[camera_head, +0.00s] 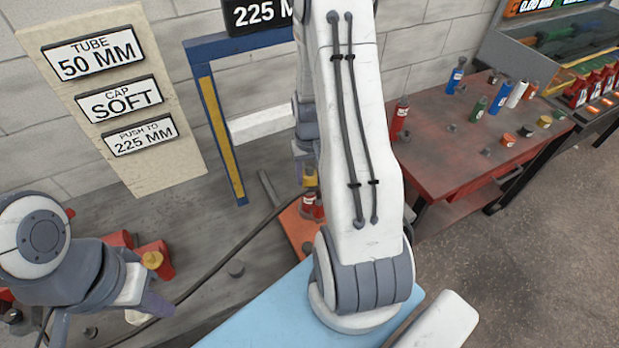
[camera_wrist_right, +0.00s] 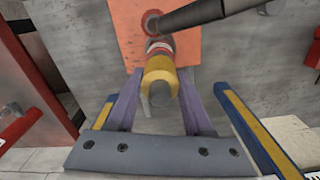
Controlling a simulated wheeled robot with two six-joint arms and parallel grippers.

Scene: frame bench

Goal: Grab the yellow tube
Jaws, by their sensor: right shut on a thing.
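A short yellow tube (camera_wrist_right: 160,70) with a grey end sits between the two purple fingers of my right gripper (camera_wrist_right: 158,100) in the right wrist view. The fingers press on its sides, so the gripper is shut on it. Red and pale parts show just beyond the tube, in line with it. In the head view the yellow tube (camera_head: 310,177) shows above a red part, largely hidden by my right arm. My left gripper (camera_head: 150,303) is at the lower left, near a red piece with a yellow top (camera_head: 152,260); its fingers are mostly hidden.
An orange plate (camera_head: 296,228) lies on the grey bench beneath the tube. A dark cable (camera_head: 222,258) crosses the bench. A blue and yellow frame (camera_head: 222,130) stands behind. A red table (camera_head: 450,150) with several coloured tubes is at the right. A sign board (camera_head: 110,95) leans on the wall.

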